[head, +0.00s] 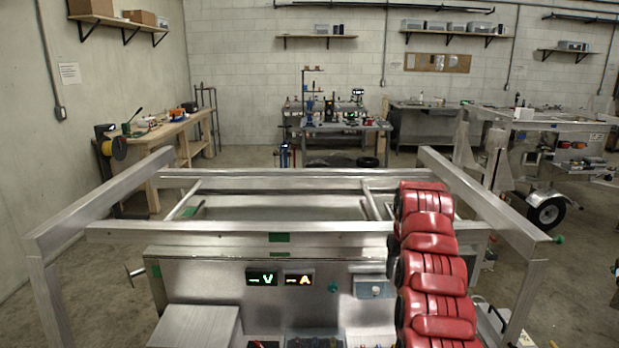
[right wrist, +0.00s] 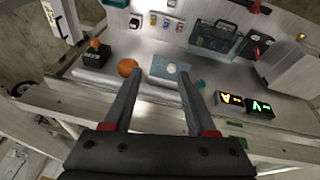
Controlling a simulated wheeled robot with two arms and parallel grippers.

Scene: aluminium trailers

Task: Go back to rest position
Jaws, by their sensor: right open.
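My right arm is the red segmented arm (head: 432,265) rising at the right of the head view, in front of the aluminium frame. Its gripper does not show in the head view. In the right wrist view my right gripper (right wrist: 160,72) is open, its two dark fingers apart with nothing held between them. A grey metal panel with several small items lies beyond the fingertips. My left arm and left gripper are not in view.
The aluminium trailer frame (head: 300,228) spans the front. Its panel carries lit V (head: 262,279) and A (head: 299,279) displays. An orange knob (right wrist: 127,67) lies near the left fingertip. A wooden workbench (head: 165,133) stands left; another trailer wheel (head: 547,211) shows right.

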